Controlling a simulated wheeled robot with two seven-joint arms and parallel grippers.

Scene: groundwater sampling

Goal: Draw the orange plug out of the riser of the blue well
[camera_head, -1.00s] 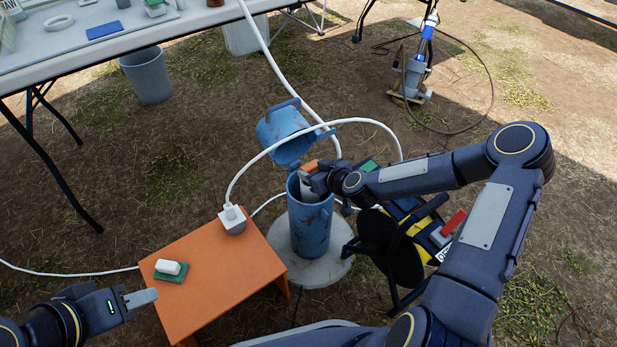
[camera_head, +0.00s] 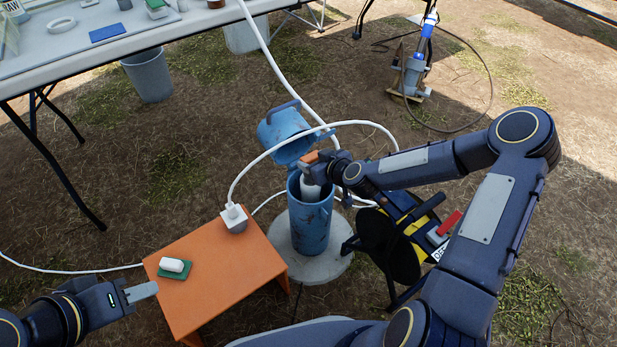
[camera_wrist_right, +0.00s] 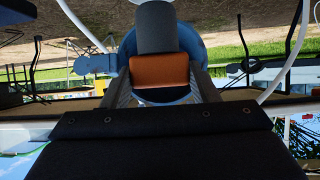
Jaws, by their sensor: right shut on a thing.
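The blue well (camera_head: 310,226) stands upright on a round pale pad (camera_head: 335,265), its hinged blue cap (camera_head: 284,131) swung open at the back. The orange plug (camera_head: 309,157) is above the well's mouth; it also shows in the right wrist view (camera_wrist_right: 160,71), between my fingers. A white riser top (camera_head: 309,189) shows inside the well, under the plug and gripper. My right gripper (camera_head: 312,170) is shut on the plug. Whether its lower end is clear of the riser is hidden. My left gripper (camera_head: 141,292) is by the orange table's left edge, away from the well; its finger gap is unclear.
An orange side table (camera_head: 215,275) stands left of the well with a white plug-like box (camera_head: 235,218) and a green-and-white item (camera_head: 174,268). A white hose (camera_head: 262,155) arches over the well. A black-and-yellow reel (camera_head: 395,245) stands close on the right.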

